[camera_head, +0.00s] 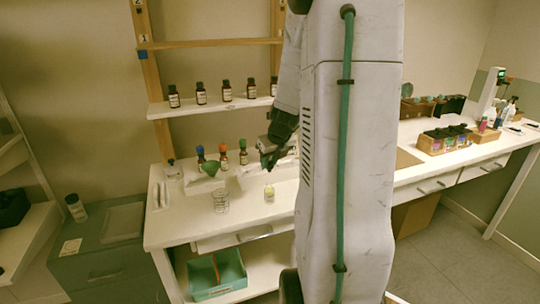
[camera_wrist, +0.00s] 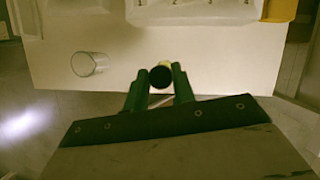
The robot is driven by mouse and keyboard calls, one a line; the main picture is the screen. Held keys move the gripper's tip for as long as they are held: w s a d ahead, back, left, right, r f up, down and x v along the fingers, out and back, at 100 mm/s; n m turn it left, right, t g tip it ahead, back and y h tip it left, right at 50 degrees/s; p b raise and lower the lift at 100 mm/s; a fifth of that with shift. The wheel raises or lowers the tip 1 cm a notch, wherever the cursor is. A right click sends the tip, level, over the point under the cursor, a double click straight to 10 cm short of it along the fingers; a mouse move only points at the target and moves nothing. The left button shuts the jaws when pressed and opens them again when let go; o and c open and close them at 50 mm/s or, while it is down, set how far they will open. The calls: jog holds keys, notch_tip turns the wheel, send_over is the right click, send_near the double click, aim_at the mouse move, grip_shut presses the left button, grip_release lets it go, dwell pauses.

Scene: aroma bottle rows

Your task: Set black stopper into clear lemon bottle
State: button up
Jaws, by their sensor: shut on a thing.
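My gripper (camera_head: 268,160) hangs above the white bench in the head view, pointing down. In the wrist view its two green fingers (camera_wrist: 160,82) are shut on the round black stopper (camera_wrist: 160,77). The small clear lemon bottle (camera_head: 269,194), with pale yellow contents, stands upright on the bench below my gripper in the head view. In the wrist view a pale yellow bit of the bottle (camera_wrist: 166,64) shows just behind the stopper, which hides most of it. The stopper cannot be made out in the head view.
A clear glass beaker (camera_head: 221,201) stands left of the bottle and also shows in the wrist view (camera_wrist: 88,64). A shelf (camera_head: 215,107) with dark bottles is above.

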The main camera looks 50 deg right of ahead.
aim_at(272, 164)
jog(key=shift+f, duration=1.65)
jog(key=shift+f, duration=1.45)
jog(key=o, duration=1)
jog(key=shift+o, duration=0.2)
jog(key=v, duration=0.7)
jog(key=shift+r, duration=0.4)
jog(key=shift+s+a, duration=0.1)
jog(key=shift+s, duration=0.05)
